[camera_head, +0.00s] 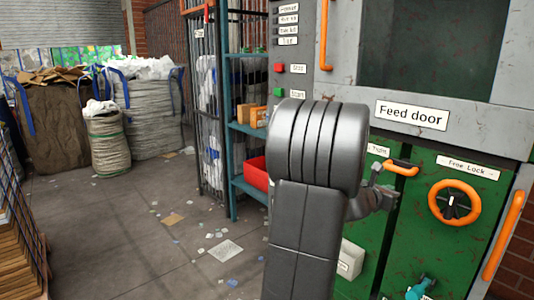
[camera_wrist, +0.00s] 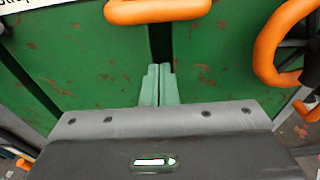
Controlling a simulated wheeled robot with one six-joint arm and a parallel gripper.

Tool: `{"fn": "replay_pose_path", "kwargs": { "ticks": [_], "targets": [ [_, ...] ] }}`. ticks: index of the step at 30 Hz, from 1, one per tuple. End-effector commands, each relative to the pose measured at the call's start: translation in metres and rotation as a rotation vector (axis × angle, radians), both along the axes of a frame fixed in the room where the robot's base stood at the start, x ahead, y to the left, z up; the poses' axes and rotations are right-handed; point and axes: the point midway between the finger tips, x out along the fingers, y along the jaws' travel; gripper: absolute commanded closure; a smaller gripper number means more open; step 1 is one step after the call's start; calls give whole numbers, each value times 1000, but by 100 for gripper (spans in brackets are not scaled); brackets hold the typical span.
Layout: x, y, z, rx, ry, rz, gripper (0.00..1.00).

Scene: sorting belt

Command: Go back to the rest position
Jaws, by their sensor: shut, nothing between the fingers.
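My gripper (camera_wrist: 160,84) is shut and empty in the wrist view, its pale green fingers together in front of a dark gap in the green panels. An orange handle (camera_wrist: 157,11) is just beyond the fingertips, apart from them in the picture. In the head view my grey arm stands in front of the machine, and its wrist end is beside the orange handle (camera_head: 401,168). The fingers are hidden or too small to make out there.
A blue shelf (camera_head: 247,129) with a red bin (camera_head: 256,171) stands left of my arm. Full sacks (camera_head: 143,112) stand further back. Open floor with scattered scraps lies left.

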Motion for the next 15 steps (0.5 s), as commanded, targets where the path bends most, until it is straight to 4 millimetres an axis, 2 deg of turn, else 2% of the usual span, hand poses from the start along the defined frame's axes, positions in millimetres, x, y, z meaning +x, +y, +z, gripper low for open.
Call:
{"fn": "replay_pose_path", "kwargs": {
  "ticks": [3,6,15],
  "targets": [
    [9,-9,1,-1,1,-3,100],
    [9,-8,-26,-1,0,-2,100],
    [9,-8,-82,0,0,-1,100]
  ]
}}
